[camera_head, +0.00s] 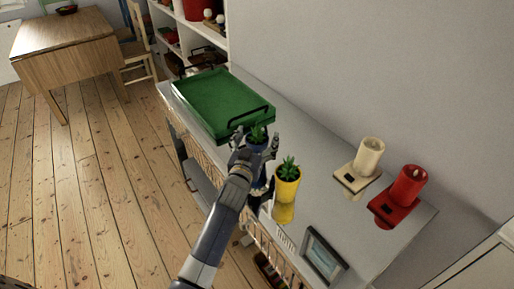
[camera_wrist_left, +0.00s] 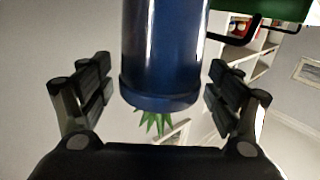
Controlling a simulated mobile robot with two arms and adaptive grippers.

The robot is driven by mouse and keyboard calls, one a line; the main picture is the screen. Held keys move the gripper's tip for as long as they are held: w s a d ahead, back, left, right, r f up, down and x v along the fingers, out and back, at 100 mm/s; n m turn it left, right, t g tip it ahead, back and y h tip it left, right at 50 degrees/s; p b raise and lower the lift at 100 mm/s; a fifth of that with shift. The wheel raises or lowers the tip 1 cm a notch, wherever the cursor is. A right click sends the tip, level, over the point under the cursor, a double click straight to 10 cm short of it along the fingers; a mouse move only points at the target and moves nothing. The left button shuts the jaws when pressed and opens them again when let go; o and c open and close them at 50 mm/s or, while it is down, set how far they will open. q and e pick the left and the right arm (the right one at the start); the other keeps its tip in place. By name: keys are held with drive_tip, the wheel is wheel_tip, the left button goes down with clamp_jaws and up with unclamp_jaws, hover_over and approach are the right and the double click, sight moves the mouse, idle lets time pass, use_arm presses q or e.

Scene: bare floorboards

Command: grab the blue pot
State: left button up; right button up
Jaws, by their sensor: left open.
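The blue pot (camera_wrist_left: 162,55) fills the middle of the left wrist view, with the green leaves of its plant (camera_wrist_left: 152,121) showing past its rim. In the head view its plant (camera_head: 257,133) shows between the fingers, and most of the pot is hidden behind my gripper and wrist. My left gripper (camera_head: 256,141) is open, with one finger on each side of the pot. In the left wrist view a gap shows between the pot and each finger of the gripper (camera_wrist_left: 156,90). My right gripper is in neither view.
A green tray (camera_head: 222,101) lies just behind the pot on the white cabinet (camera_head: 318,176). A yellow pot (camera_head: 287,184) with a plant stands close to the right. A cream candle (camera_head: 369,156), a red candle (camera_head: 408,185) and a picture frame (camera_head: 323,257) are farther right.

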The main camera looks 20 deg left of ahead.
use_arm(q)
drive_tip(key=c, duration=1.5)
drive_tip(key=shift+r, duration=0.15)
drive_tip(key=shift+r, duration=0.1)
